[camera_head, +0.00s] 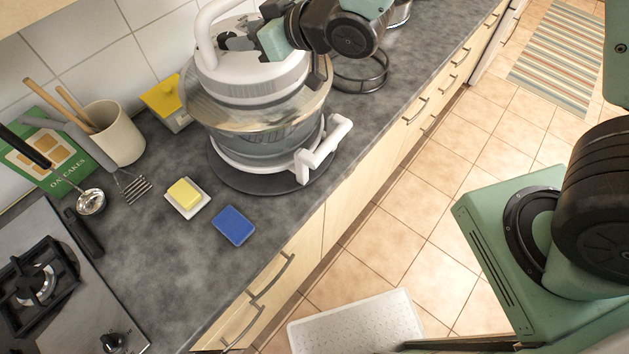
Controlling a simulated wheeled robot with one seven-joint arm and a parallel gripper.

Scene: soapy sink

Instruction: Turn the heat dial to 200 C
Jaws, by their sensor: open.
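A halogen oven stands on the counter, with a white lid (250,84) on a clear glass bowl (265,143). The lid carries a tall white loop handle (205,45). A white side handle (325,150) sticks out at the lower right. My gripper (228,41) is at the top of the lid, reaching in from the right, with its dark fingertips close to the loop handle. It is open. I cannot tell whether it touches the lid. I cannot make out the heat dial or its marks; the gripper and wrist cover part of the lid top.
A blue sponge (234,226) and a yellow block (184,193) on a white dish lie in front. A utensil crock (117,135), green box (40,160), ladle (91,202) and hob (35,285) are left. A dark wire rack (360,84) stands behind right. Bare counter lies at front.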

